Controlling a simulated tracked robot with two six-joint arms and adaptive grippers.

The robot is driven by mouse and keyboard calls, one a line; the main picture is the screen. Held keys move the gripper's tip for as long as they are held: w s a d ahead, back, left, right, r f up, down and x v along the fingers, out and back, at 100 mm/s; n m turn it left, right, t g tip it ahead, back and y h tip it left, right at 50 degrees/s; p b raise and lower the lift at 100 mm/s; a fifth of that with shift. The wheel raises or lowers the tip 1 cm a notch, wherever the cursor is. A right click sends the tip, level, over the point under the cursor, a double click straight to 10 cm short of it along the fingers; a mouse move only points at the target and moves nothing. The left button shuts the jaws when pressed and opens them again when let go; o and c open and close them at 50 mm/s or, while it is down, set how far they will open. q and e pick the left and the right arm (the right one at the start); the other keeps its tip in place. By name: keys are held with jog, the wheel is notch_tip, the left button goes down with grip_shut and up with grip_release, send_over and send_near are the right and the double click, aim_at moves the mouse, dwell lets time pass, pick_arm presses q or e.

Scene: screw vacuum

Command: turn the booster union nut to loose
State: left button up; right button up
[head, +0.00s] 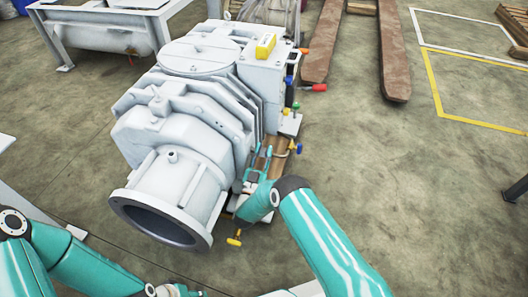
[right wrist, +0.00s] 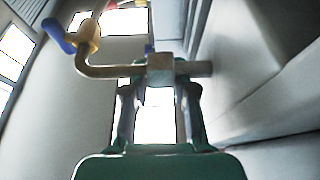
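A grey metal machine (head: 185,120) with a large open round flange stands on the floor in the head view. Small fittings with coloured handles line its right side. My right gripper (head: 262,160) is there, beside the machine. In the right wrist view, a block-like fitting (right wrist: 160,68), perhaps the union nut, sits on a horizontal pipe (right wrist: 108,71). My right gripper (right wrist: 160,95) has its fingers apart below the pipe, one on each side of the block, with a gap between them. I cannot tell whether they touch the pipe. My left gripper (head: 172,291) barely shows at the bottom edge.
In the right wrist view the pipe bends up at left to a brass piece (right wrist: 88,38) with a blue handle (right wrist: 59,37). A machine wall is close on the right.

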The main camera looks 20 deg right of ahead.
dwell(0.3)
notch_tip(320, 180, up, 10)
jog(key=shift+f, duration=0.1)
dwell(0.4)
